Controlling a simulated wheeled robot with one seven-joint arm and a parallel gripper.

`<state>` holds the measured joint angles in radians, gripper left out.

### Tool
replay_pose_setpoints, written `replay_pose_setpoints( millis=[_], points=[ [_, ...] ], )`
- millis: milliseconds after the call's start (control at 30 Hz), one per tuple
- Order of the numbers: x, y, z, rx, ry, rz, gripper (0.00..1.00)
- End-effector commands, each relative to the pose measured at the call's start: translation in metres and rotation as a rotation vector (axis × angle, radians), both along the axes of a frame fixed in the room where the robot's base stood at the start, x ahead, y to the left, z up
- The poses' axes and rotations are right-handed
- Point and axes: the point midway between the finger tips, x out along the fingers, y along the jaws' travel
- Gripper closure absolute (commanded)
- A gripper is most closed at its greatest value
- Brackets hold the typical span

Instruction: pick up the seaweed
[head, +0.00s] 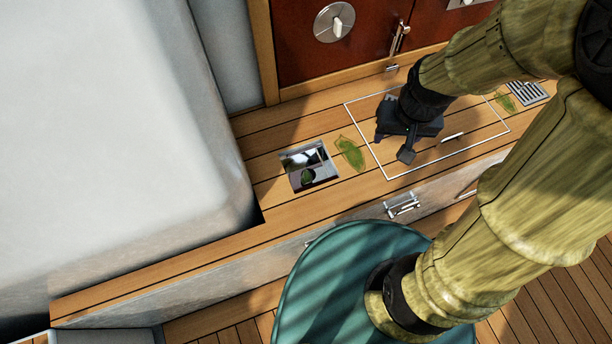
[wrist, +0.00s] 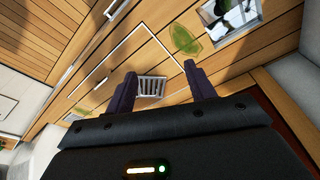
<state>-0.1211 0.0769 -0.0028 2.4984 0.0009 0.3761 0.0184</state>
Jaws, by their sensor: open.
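One green, leaf-shaped piece of seaweed (head: 350,153) lies flat on the wooden bench between a shiny square recess and a white-outlined hatch. It also shows in the wrist view (wrist: 185,40), beyond my right finger. A second green piece (head: 505,102) lies at the right beside a slatted grate, partly behind my arm in the head view. My gripper (head: 393,146) is above the hatch, to the right of the first piece and apart from it. In the wrist view my gripper (wrist: 160,70) is open, with nothing between its fingers.
The shiny square recess (head: 310,166) has a dark green patch in it, perhaps a reflection. The slatted grate (head: 528,93) is at the right. A red-brown panel (head: 300,45) with latches stands behind the bench. A large white block (head: 110,130) bounds the left.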

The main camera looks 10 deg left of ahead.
Motion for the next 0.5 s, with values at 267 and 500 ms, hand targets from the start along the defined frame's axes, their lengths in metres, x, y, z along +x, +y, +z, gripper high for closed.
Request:
replay_pose_setpoints(
  millis=[267,500],
  points=[
    [0.013,0.110,-0.039,-0.024,0.111,0.270,0.45],
    [-0.002,0.181,-0.066,-0.060,0.173,0.431,0.45]
  ],
)
